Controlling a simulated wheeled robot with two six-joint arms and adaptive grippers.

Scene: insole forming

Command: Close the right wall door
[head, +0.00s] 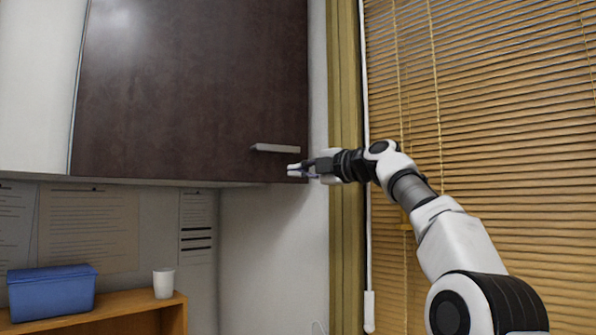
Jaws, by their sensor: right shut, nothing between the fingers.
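The right wall door (190,85) is a dark brown panel on the wall cabinet, in the upper left and middle of the head view. It looks flush or nearly flush with the cabinet; I cannot tell if a small gap is left. Its pale bar handle (275,148) is near the lower right corner. My right gripper (293,171) is shut and empty, just below and right of the handle, by the door's lower right corner. I cannot tell whether it touches the door. My left gripper is out of view.
A white cabinet front (38,80) adjoins on the left. Below are a wooden shelf (110,305), a blue box (52,292), a white cup (163,283) and papers (88,230) on the wall. Window blinds (500,90) fill the right, behind my right arm.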

